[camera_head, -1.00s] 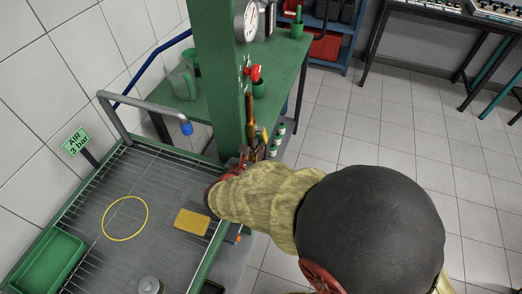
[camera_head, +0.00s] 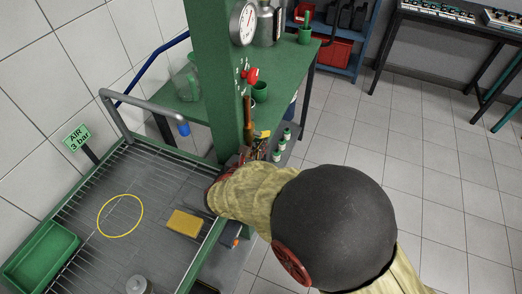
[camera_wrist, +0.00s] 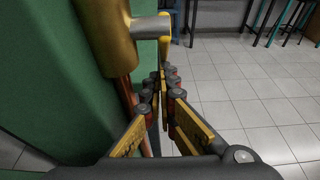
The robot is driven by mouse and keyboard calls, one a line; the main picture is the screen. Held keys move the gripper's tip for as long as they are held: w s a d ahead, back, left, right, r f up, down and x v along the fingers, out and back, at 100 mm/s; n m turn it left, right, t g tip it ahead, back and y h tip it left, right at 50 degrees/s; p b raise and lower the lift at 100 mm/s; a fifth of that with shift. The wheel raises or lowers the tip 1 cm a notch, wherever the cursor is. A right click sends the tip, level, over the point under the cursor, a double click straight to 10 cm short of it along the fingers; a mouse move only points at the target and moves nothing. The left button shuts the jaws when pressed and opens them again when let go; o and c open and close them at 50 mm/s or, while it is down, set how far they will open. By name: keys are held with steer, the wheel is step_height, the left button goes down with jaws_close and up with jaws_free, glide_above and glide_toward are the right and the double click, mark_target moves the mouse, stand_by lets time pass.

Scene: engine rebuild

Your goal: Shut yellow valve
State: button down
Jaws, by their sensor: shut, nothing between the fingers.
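The valve shows in the wrist view as a brass body (camera_wrist: 108,35) on a copper pipe, with a grey stem and a yellow lever (camera_wrist: 164,48). In the head view its yellow lever (camera_head: 264,134) is small beside the green post. My gripper (camera_wrist: 162,76) is shut and empty, fingertips together right by the lever's near end. I cannot tell whether they touch it. In the head view my gripper (camera_head: 238,158) is at the post's foot, largely hidden behind my forearm.
The green post (camera_head: 212,75) carries a gauge (camera_head: 243,22) and a red knob (camera_head: 252,75). Below left is a grated basin with a yellow sponge (camera_head: 185,223) and a green tray (camera_head: 40,258). A green bench (camera_head: 285,62) stands behind. The tiled floor right is clear.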

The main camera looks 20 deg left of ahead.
mark_target(265, 134)
steer(key=shift+w+d+r+t+b, duration=0.1)
steer(key=shift+w+r+t+b, duration=0.3)
steer(key=shift+w, duration=0.45)
steer(key=shift+w+r+t+b, duration=0.1)
steer(key=shift+w+r+t, duration=0.1)
steer(key=shift+w+r, duration=0.5)
steer(key=shift+w+f, duration=0.1)
steer(key=shift+w, duration=0.1)
stand_by(0.7)
steer(key=v, duration=1.2)
steer(key=shift+f, duration=0.2)
